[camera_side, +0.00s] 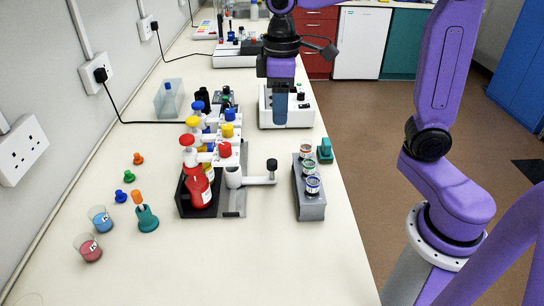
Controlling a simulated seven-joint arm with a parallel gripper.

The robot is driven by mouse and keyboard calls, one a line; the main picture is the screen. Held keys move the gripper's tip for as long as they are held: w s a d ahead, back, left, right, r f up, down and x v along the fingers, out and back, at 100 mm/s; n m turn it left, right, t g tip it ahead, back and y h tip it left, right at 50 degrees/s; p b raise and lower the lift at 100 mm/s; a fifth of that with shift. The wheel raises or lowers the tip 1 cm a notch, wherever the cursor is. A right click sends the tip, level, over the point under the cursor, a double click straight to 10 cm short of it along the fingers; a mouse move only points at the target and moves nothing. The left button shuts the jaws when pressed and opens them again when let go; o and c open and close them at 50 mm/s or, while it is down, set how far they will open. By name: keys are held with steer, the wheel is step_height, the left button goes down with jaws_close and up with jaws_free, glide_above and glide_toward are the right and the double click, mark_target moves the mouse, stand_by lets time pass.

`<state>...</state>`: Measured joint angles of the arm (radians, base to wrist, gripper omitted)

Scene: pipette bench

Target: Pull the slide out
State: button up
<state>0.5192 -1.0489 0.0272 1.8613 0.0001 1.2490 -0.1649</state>
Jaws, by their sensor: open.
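The dispensing station on the bench has a dark tray holding a red bottle (198,190), with yellow and blue-topped bottles behind it. Several white sliding heads reach right from the bottles. The nearest is a white arm (257,180) with a black knob (271,165) at its right end; I cannot tell which part is the slide. My gripper (281,122) hangs at the back centre, pointing down in front of a white device (303,108). It is apart from the knob and further back. The gap between its fingers is hard to see, and nothing is visibly held.
A grey rack (311,205) with several small labelled jars stands at right, near the bench edge. A teal piece (325,150) stands behind it. Blue (101,219) and red (88,248) beakers and coloured stoppers lie at left. The front bench is clear.

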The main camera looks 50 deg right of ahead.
mark_target(272, 161)
steer(key=shift+m, duration=0.4)
steer(key=w+f, duration=0.1)
steer(key=f, duration=0.4)
steer(key=w+f, duration=0.1)
steer(key=f, duration=0.5)
steer(key=w+d+f, duration=0.1)
steer(key=f, duration=0.4)
steer(key=shift+w+f, duration=0.1)
steer(key=shift+f, duration=0.1)
